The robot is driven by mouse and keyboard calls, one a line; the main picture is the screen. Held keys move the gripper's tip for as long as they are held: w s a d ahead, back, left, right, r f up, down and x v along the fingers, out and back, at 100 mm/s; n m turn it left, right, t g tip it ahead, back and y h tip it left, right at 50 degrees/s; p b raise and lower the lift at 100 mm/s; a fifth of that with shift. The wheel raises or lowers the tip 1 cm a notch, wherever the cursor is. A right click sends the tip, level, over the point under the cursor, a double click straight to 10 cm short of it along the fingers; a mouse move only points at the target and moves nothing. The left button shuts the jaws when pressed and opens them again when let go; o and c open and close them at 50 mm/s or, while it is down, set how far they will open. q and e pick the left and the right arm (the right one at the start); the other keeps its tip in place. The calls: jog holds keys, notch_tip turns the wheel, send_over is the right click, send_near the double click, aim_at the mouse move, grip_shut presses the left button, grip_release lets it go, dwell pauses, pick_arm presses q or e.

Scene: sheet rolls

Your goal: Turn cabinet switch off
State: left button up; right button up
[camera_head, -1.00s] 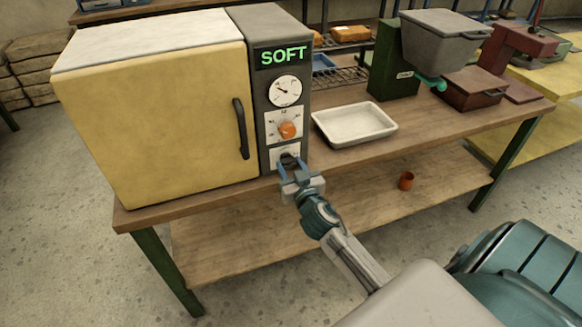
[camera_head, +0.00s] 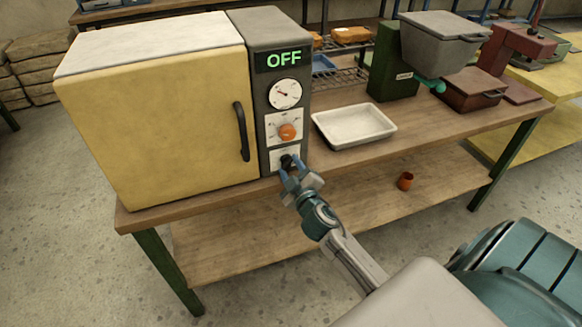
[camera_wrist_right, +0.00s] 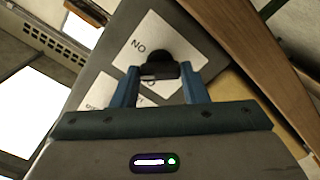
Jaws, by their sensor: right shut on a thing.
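The yellow cabinet (camera_head: 160,120) stands on the workbench, with a dark control panel on its right side. The panel's display (camera_head: 284,58) reads "OFF" in green. Below it are a dial gauge (camera_head: 285,94) and an orange knob (camera_head: 287,131). The black cabinet switch (camera_head: 287,160) is at the bottom of the panel, partly hidden by my right gripper (camera_head: 291,172). In the right wrist view, the blue fingers of my right gripper (camera_wrist_right: 160,88) are shut on the black switch (camera_wrist_right: 157,62), which sits on a white label. My left gripper is not in view.
A white tray (camera_head: 353,125) sits on the bench right of the panel. A green machine with a grey hopper (camera_head: 440,45) and a brown box (camera_head: 468,91) stand further right. A small orange cup (camera_head: 405,181) is on the lower shelf.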

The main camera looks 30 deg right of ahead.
jog(key=n, duration=0.3)
jog(key=shift+p, duration=0.4)
jog(key=n+p, duration=0.1)
jog(key=n, duration=0.2)
jog(key=shift+n, duration=0.4)
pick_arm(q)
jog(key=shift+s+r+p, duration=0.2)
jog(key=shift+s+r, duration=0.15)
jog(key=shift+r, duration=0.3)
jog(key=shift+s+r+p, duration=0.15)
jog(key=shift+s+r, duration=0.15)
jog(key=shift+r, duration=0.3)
pick_arm(e)
jog(key=shift+n, duration=0.9)
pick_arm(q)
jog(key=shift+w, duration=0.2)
pick_arm(e)
jog(key=shift+f, duration=0.1)
jog(key=o, duration=1)
